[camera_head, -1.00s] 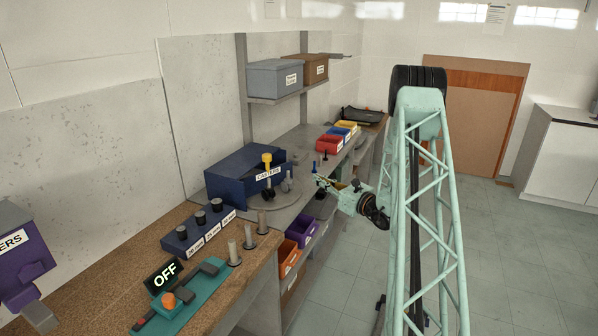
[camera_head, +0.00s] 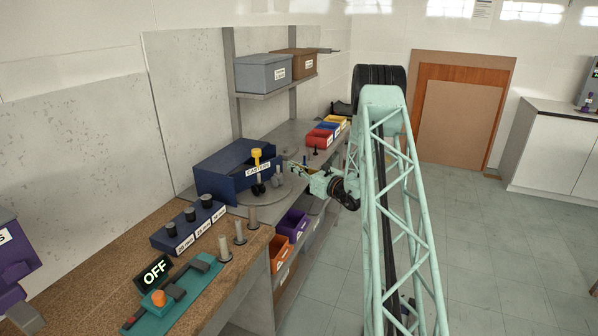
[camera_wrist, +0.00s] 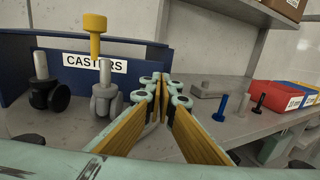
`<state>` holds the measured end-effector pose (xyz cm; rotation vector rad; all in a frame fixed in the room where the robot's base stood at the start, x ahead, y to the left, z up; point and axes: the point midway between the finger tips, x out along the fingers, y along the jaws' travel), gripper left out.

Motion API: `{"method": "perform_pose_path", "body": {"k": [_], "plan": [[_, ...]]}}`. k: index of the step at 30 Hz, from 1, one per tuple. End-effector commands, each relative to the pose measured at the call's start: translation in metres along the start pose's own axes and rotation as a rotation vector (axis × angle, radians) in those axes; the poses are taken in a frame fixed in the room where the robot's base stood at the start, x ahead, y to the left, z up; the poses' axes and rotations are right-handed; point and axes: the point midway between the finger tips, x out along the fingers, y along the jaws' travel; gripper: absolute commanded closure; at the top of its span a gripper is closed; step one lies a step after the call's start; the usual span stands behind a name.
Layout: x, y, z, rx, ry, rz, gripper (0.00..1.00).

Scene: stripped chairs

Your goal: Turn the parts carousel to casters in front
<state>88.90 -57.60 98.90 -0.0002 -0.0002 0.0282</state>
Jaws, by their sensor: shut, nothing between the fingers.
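The parts carousel is a round grey turntable (camera_head: 240,211) on the bench, carrying a dark blue divided box (camera_head: 212,180). A white CASTERS label (camera_head: 258,169) is on a blue panel that faces the aisle side; it also reads clearly in the wrist view (camera_wrist: 95,63). A yellow knob (camera_wrist: 95,28) stands up near the label. A black caster (camera_wrist: 50,97) and a grey caster (camera_wrist: 106,97) stand upright in front of the panel. My gripper (camera_wrist: 163,82) is shut and empty, right of the grey caster. Contact with the carousel cannot be told.
Several small posts (camera_wrist: 222,105) stand on the bench right of my gripper. Red, blue and yellow bins (camera_head: 320,138) are farther back. A blue block with black knobs (camera_head: 188,228) and an OFF sign (camera_head: 155,271) are nearer. Shelf boxes (camera_head: 263,73) are above.

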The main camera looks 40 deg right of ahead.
Motion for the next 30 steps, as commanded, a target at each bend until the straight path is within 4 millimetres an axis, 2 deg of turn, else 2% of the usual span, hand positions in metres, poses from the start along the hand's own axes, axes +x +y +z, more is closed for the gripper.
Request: {"method": "perform_pose_path", "body": {"k": [6,12,30], "plan": [[0.026,0.001,-0.001,0.000,0.000,0.002,1.00],[0.040,0.001,-0.001,0.000,0.000,0.001,1.00],[0.049,0.005,0.000,0.000,0.000,0.012,1.00]]}}
